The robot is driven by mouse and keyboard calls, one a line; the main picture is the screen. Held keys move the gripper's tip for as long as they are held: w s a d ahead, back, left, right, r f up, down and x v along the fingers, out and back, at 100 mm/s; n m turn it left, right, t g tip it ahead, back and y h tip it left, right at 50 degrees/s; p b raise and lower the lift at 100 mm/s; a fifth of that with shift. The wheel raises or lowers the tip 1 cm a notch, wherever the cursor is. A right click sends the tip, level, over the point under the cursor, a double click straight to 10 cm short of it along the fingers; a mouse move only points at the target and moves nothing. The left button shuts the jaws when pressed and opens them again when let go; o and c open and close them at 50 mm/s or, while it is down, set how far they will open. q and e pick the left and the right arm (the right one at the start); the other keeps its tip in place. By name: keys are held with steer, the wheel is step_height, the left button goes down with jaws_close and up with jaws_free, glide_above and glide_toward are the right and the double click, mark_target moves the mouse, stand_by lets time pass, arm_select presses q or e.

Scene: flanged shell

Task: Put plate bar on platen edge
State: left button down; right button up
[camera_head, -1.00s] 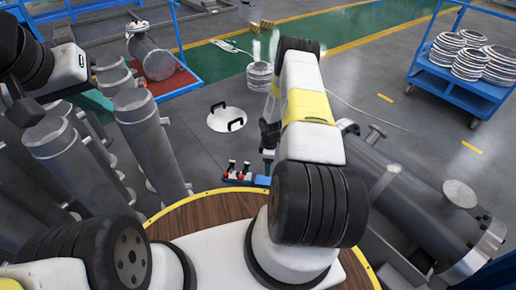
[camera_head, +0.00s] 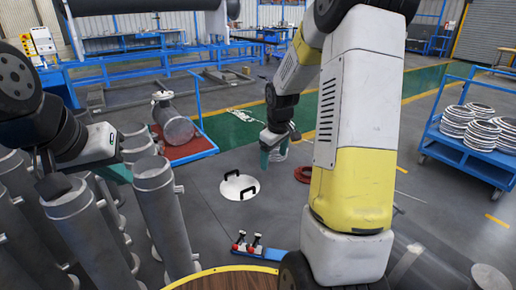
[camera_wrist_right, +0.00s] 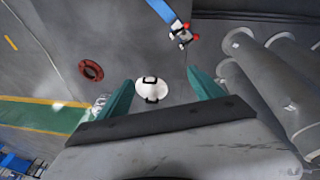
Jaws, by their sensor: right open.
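A round white plate (camera_head: 239,187) with two black bar handles lies flat on the grey floor. It also shows in the right wrist view (camera_wrist_right: 151,89), between my fingers but well beyond them. I cannot tell for certain which part is the plate bar or the platen edge. My right gripper (camera_head: 276,150) hangs above and beyond the plate in the head view. In the wrist view its teal fingers (camera_wrist_right: 160,77) are apart, with nothing between them. My left gripper (camera_head: 88,182) is over the upright grey cylinders; its jaw opening is unclear.
Upright flanged cylinders (camera_head: 165,215) crowd the left. A blue bar with red and white fittings (camera_head: 262,253) lies nearer than the plate. A red ring (camera_head: 303,174) lies on the floor. A blue cart (camera_head: 446,147) with stacked rings stands right.

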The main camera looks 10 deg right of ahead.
steer(key=s+a+r+m+t+y, duration=0.1)
steer(key=s+a+r+m+t, duration=0.3)
steer(key=s+r, duration=0.95)
steer(key=s+a+r+m, duration=0.1)
steer(key=s+a+r, duration=0.1)
steer(key=s, duration=0.4)
steer(key=s+a+r+y, duration=0.1)
steer(key=s+a+r, duration=0.1)
steer(key=s, duration=0.3)
steer(key=shift+s+a+m+g, duration=0.35)
steer(key=shift+a+m+g, duration=0.05)
steer(key=shift+a, duration=0.25)
